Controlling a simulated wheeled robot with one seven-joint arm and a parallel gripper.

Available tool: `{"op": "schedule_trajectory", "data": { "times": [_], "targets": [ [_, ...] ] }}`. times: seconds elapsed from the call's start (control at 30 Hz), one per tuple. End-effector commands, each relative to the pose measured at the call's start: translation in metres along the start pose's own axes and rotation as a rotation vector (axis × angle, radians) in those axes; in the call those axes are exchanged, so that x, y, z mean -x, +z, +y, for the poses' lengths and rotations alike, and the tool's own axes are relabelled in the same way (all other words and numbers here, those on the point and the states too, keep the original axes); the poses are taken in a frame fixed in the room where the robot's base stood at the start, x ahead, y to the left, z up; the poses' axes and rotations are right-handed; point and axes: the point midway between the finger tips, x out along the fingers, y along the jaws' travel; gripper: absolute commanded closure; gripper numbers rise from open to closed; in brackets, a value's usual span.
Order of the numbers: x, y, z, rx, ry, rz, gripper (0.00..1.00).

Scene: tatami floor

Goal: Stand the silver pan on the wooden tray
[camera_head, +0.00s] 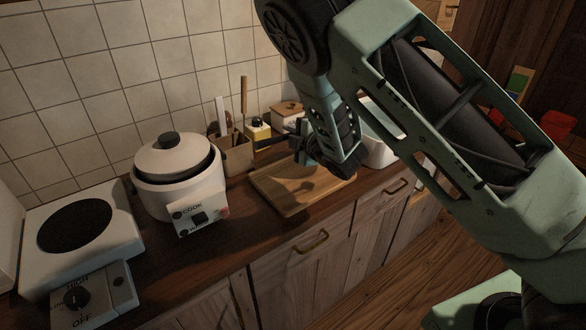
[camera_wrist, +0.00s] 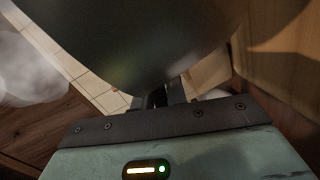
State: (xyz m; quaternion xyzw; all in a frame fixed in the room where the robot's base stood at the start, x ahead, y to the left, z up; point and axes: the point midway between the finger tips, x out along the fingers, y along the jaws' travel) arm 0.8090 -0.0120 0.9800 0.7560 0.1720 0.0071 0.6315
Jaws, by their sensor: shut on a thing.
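The wooden tray (camera_head: 283,199) lies flat on the dark counter, right of the rice cooker, with a dark shadow on it. My gripper (camera_head: 298,143) is above the tray's back part. In the wrist view my gripper (camera_wrist: 163,98) is shut at the edge of a large, dark, rounded surface, which I take to be the pan (camera_wrist: 140,45). It fills the upper middle of that view. In the head view only a thin dark bar shows left of my gripper; I cannot tell whether it is part of the pan. The pan's full shape and tilt are hidden.
A white rice cooker (camera_head: 180,180) stands left of the tray, and a hot plate (camera_head: 78,232) is further left. Behind are a utensil holder (camera_head: 236,157), a yellow bottle (camera_head: 258,134) and a lidded pot (camera_head: 288,112). A white container (camera_head: 380,152) is right, partly behind my arm. The tiled wall closes the back.

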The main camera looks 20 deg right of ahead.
Motion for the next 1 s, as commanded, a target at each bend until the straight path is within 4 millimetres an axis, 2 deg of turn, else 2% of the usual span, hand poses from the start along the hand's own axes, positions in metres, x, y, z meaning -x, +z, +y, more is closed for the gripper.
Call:
{"op": "schedule_trajectory", "data": {
  "times": [0.2, 0.47, 0.7, 1.0],
  "targets": [
    [-0.007, 0.007, -0.034, 0.002, -0.004, 0.0, 1.0],
    [-0.013, 0.013, -0.058, 0.001, -0.001, 0.0, 1.0],
    [-0.019, 0.019, -0.088, 0.001, -0.001, -0.001, 1.0],
    [-0.02, 0.02, -0.092, 0.0, 0.001, 0.0, 1.0]
  ]
}}
